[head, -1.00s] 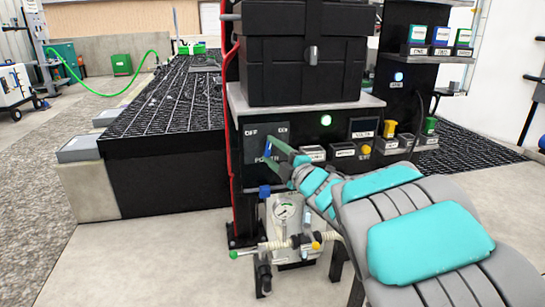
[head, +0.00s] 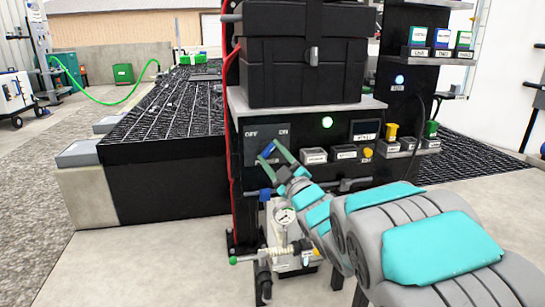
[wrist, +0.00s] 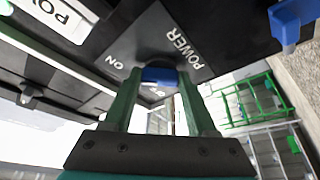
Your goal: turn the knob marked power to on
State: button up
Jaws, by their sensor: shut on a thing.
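The power knob (head: 268,150) is blue and sits on a dark plate (head: 252,152) on the front of the black panel. OFF is printed at the plate's upper left and ON at its upper right. My gripper (head: 268,151) reaches it from the lower right, with green fingers on either side of the knob. In the wrist view the blue knob (wrist: 160,76) is between the two fingertips of my gripper (wrist: 160,80), with POWER and ON lettering beside it. In the head view the knob's handle looks tilted up to the right. The fingers hide part of it and the POWER label.
A black case (head: 301,72) stands on the shelf above. A pressure gauge (head: 285,216) and pipework are below. Floor at the lower left is clear.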

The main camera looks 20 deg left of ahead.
dwell(0.3)
jog(key=o, duration=1.4)
jog(key=shift+c, duration=0.2)
jog(key=v, duration=0.7)
jog(key=shift+s+d, duration=0.25)
jog(key=shift+s, duration=0.05)
jog(key=shift+f, duration=0.1)
